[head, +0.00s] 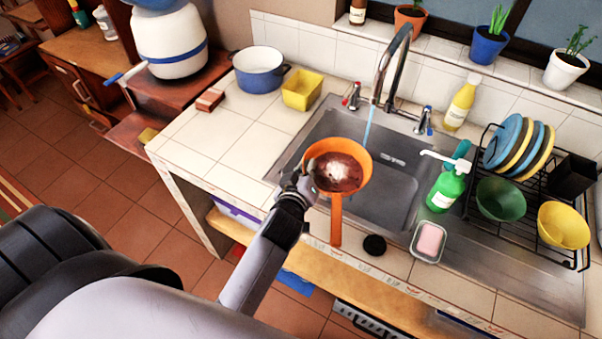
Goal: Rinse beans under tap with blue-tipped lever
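An orange strainer (351,149) with a long handle holds dark reddish-brown beans (338,174) and is over the front left of the sink (400,188). My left gripper (302,186) is at the strainer's left rim and appears shut on it; the fingertips are partly hidden. The curved metal tap (391,62) is behind the strainer. A bluish water stream (368,126) falls from its spout to the strainer's far right edge; I cannot tell if it lands inside. The blue-tipped lever (424,120) is right of the tap, and a red-tipped lever (352,97) is left. My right gripper is not in view.
A green soap bottle (446,188), a soap dish (428,242) and a dark round stopper (374,245) are right of the strainer. A dish rack (520,215) holds plates and bowls. A yellow bottle (462,101) stands behind the sink. The left counter (215,140) has free room.

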